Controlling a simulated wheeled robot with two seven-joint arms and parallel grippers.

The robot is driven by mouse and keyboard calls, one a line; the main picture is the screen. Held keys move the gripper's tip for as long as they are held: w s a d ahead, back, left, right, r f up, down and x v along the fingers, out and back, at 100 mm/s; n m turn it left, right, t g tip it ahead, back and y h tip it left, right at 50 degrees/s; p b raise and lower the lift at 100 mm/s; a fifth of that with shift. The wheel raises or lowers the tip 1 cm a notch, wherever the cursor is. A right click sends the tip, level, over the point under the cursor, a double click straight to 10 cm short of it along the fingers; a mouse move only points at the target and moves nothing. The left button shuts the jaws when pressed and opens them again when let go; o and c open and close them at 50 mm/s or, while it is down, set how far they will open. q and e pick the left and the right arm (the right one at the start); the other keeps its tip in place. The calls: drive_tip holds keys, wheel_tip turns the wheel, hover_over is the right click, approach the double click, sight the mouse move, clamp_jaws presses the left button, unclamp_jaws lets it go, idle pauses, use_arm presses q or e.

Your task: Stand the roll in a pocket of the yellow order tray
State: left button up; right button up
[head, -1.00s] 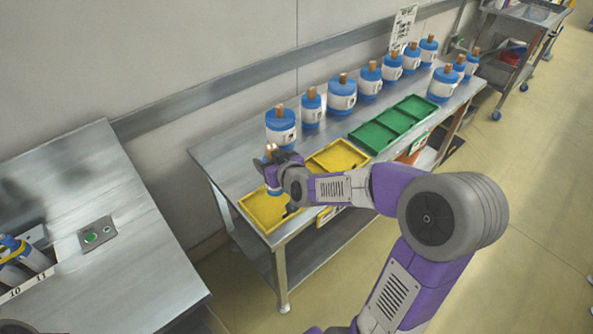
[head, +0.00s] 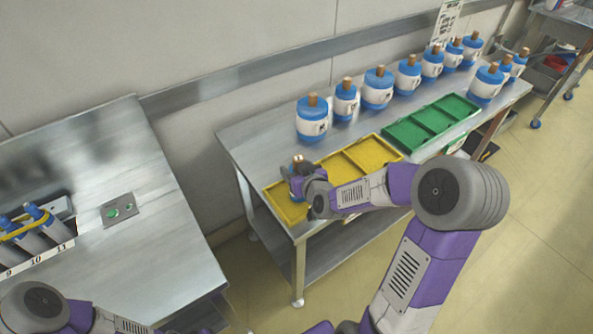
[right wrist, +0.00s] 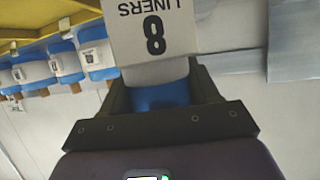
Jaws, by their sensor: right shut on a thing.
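My right gripper (head: 297,180) is shut on a small roll (head: 298,163) with a brown core end on top. The roll looks upright at the left pocket of the yellow order tray (head: 268,192). My gripper hides its lower part, so I cannot tell whether it touches the pocket floor. The yellow tray's edge (right wrist: 60,20) shows at top left there. My left gripper is out of view; only left arm links show at lower left.
A green tray (head: 384,134) stands right of the yellow one on the steel table (head: 240,145). Several larger blue-and-white rolls (head: 312,120) stand behind the trays and at the right. A second steel table (head: 90,150) at left holds a numbered rack (head: 40,262).

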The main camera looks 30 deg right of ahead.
drive_tip(key=shift+r, duration=0.15)
drive_tip(key=o, duration=1.2)
drive_tip(key=b+v, duration=0.6)
drive_tip(key=v, duration=0.6)
